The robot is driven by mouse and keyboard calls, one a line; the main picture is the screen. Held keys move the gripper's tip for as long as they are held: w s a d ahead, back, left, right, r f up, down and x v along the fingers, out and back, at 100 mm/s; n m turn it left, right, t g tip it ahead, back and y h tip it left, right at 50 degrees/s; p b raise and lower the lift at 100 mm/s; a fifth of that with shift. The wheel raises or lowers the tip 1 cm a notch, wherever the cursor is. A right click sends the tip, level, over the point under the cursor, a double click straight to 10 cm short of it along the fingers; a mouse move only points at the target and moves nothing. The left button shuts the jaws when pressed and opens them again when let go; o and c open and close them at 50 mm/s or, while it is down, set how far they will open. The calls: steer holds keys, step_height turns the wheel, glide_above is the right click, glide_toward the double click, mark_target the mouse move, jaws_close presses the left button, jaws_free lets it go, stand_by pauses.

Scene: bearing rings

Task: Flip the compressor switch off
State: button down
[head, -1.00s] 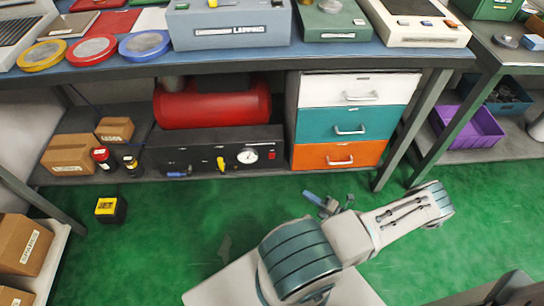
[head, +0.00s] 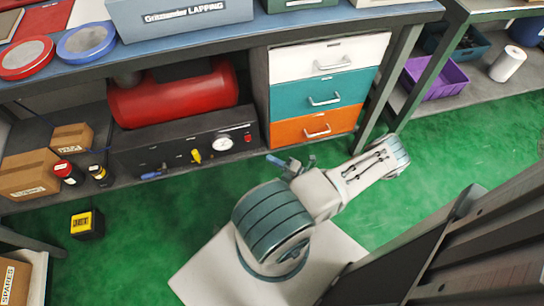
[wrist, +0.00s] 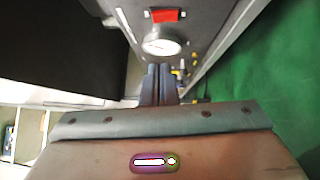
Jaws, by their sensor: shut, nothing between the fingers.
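The compressor is a red tank (head: 175,95) with a black front panel (head: 170,150) under the workbench. A small red switch (head: 248,138) sits at the panel's right end, beside a round white gauge (head: 223,142). In the wrist view a red switch (wrist: 166,15) shows at the top, beyond the gauge (wrist: 162,42). Its on or off position cannot be read. My gripper (head: 274,158) is in front of the panel's right end, below and right of the switch, apart from it. In the wrist view my gripper's fingers (wrist: 158,75) are together and empty, pointing toward the gauge.
A yellow valve handle (head: 196,156) and a blue one (head: 151,176) stick out of the panel. A drawer unit (head: 314,95) stands right of the compressor. The workbench top (head: 130,52) overhangs it. Cardboard boxes (head: 28,174) and a yellow-black block (head: 87,224) are at left.

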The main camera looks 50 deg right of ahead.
glide_toward(246, 137)
steer(key=w+a, duration=0.3)
steer(key=a, duration=0.1)
steer(key=shift+w+d+b, duration=0.95)
steer(key=shift+w+d, duration=0.2)
steer(key=shift+w, duration=0.3)
steer(key=shift+r, duration=0.1)
